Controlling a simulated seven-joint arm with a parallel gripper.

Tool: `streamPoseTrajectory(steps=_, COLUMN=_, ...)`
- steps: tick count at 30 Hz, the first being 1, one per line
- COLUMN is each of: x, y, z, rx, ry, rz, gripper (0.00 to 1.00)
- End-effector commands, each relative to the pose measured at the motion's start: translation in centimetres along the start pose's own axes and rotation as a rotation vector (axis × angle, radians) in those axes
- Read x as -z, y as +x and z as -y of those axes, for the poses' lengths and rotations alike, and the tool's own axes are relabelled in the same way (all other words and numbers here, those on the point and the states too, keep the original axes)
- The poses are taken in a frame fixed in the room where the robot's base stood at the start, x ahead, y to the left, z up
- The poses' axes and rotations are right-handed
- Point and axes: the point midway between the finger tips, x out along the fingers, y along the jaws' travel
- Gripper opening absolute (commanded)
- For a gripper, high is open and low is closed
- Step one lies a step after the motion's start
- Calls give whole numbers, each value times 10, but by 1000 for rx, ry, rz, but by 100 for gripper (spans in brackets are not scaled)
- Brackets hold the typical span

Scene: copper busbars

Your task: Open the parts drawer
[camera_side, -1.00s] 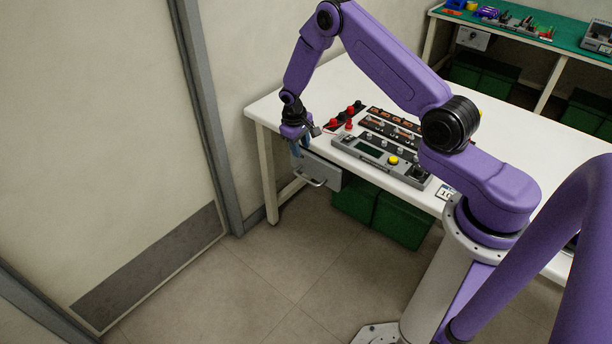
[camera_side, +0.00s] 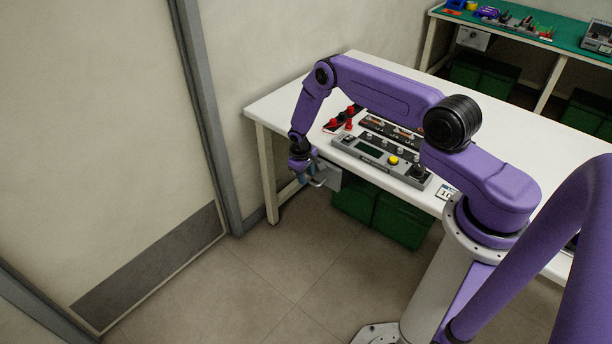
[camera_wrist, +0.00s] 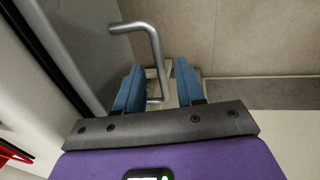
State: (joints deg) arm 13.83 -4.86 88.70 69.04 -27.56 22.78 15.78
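The parts drawer (camera_side: 331,177) is a grey box under the front left edge of the white table. It looks shut in the side view. Its grey front also shows at the upper left of the wrist view (camera_wrist: 88,38), with a bent metal bar handle (camera_wrist: 156,48) standing out from it. My gripper (camera_side: 307,177) is at the handle, below table height. In the wrist view my gripper (camera_wrist: 159,84) has its two blue fingers apart, with the handle's long bar running between them. I see gaps beside the bar; it does not look clamped. The fingers partly hide the drawer in the side view.
The white table (camera_side: 480,135) holds a grey control panel (camera_side: 380,160), red knobs and a busbar rack. Green bins (camera_side: 400,220) stand under it. The floor (camera_side: 270,270) in front of the drawer is clear. A wall panel stands left.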

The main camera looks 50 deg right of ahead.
Motion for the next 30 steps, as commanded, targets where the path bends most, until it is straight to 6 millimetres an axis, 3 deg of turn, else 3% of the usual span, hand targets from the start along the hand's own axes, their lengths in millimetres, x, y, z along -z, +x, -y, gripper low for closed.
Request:
streamPoseTrajectory(steps=12, x=0, y=7, z=0, rx=0, ry=1, rz=0, gripper=38)
streamPoseTrajectory(steps=13, x=0, y=7, z=0, rx=0, ry=1, rz=0, gripper=35)
streamPoseTrajectory(steps=16, x=0, y=7, z=0, rx=0, ry=1, rz=0, gripper=2)
streamPoseTrajectory(steps=17, x=0, y=7, z=0, rx=0, ry=1, rz=0, gripper=0)
streamPoseTrajectory(steps=25, x=0, y=6, z=3, rx=0, ry=0, rz=0, gripper=0)
streamPoseTrajectory(steps=30, x=0, y=3, z=19, rx=0, ry=-2, rz=1, gripper=0)
